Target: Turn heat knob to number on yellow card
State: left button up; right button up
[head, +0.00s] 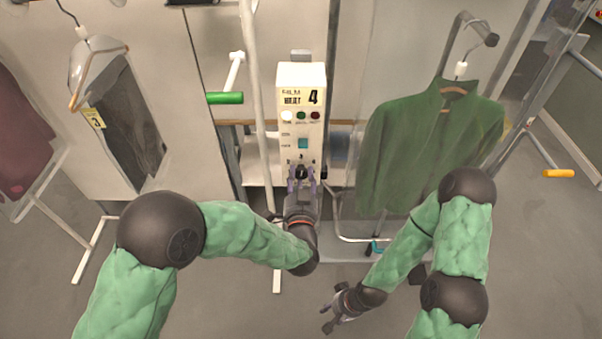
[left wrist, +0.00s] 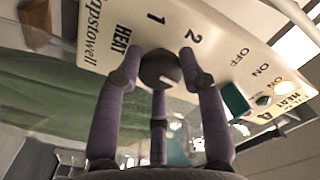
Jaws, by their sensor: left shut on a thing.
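The white control box (head: 303,130) stands upright in the middle of the head view, with a "HEAT" label and a large 4 at its top. The dark round heat knob (left wrist: 160,69) is on its panel, with a pale mark on its face; I cannot tell which number it points to. My left gripper (head: 302,178) is shut on the knob; its purple fingers (left wrist: 160,75) surround it in the left wrist view. Printed 1 and 2 show beyond it. The yellow card (head: 95,118) hangs by the left hanger and appears to read 3. My right gripper (head: 330,308) is low, empty, with fingers apart.
The box has coloured lights (head: 301,116) and a teal switch (head: 303,143). A green garment (head: 430,145) hangs close on the right, a dark garment bag (head: 120,125) on the left. Rail posts with a green handle (head: 225,98) and an orange handle (head: 559,173) stand around. Open floor lies in front.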

pick_arm(q)
jog(key=m+p, duration=0.2)
jog(key=m, duration=0.3)
jog(key=shift+m, duration=0.3)
jog(key=m+p, duration=0.2)
jog(key=m, duration=0.2)
jog(key=shift+m, duration=0.3)
jog(key=shift+f, duration=0.1)
jog(key=o, duration=1.1)
jog(key=shift+o, duration=0.2)
jog(key=s, duration=1.2)
